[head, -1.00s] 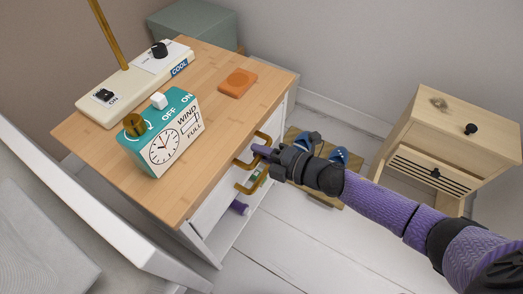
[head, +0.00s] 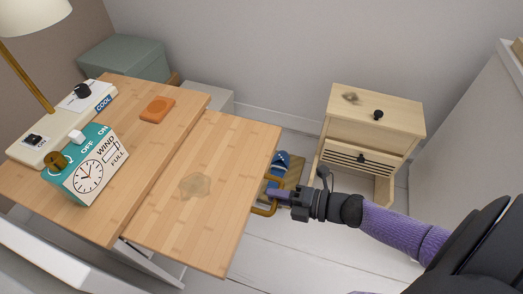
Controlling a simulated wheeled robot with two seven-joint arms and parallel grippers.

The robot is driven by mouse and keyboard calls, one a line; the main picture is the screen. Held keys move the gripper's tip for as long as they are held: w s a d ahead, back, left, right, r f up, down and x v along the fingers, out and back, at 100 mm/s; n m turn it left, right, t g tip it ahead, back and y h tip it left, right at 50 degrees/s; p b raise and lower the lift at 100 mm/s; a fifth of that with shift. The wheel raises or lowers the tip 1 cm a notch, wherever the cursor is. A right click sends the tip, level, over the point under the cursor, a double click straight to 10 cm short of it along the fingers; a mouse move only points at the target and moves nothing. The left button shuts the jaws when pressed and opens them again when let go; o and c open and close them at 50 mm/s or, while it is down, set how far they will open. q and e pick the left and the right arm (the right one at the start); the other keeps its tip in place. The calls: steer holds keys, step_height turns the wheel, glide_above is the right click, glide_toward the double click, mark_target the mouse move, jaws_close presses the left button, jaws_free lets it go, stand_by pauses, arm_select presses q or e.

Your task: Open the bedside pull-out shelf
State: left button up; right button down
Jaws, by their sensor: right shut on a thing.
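The pull-out shelf (head: 222,155) is a light wooden board that sticks out to the right from under the top of the bedside table (head: 135,100). A dark stain (head: 195,186) marks its surface. A brass handle (head: 266,210) sits at the shelf's right edge. My right gripper (head: 277,196) is shut on the handle, with the arm reaching in from the right. The fingertips are small and partly overlap the handle. My left gripper is not in view.
A teal clock box (head: 88,172), a cream switch panel with a lamp (head: 62,120) and an orange square (head: 157,109) stand on the tabletop. A pale wooden cabinet (head: 372,125) stands back right. Blue slippers (head: 281,165) lie near the shelf's edge. White floor shows in front.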

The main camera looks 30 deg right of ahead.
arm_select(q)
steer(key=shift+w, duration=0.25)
arm_select(e)
steer(key=shift+f+v, duration=0.2)
steer(key=shift+v, duration=0.8)
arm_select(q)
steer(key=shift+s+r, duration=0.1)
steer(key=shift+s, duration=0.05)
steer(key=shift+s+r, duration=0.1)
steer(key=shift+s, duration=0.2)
arm_select(e)
steer(key=c, duration=0.6)
jaws_free()
steer(key=shift+c, duration=0.2)
arm_select(q)
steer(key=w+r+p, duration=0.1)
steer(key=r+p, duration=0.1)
steer(key=p, duration=0.1)
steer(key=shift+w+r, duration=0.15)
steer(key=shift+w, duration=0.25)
arm_select(e)
steer(key=v, duration=1)
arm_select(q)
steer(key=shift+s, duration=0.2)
arm_select(e)
steer(key=shift+f, duration=0.1)
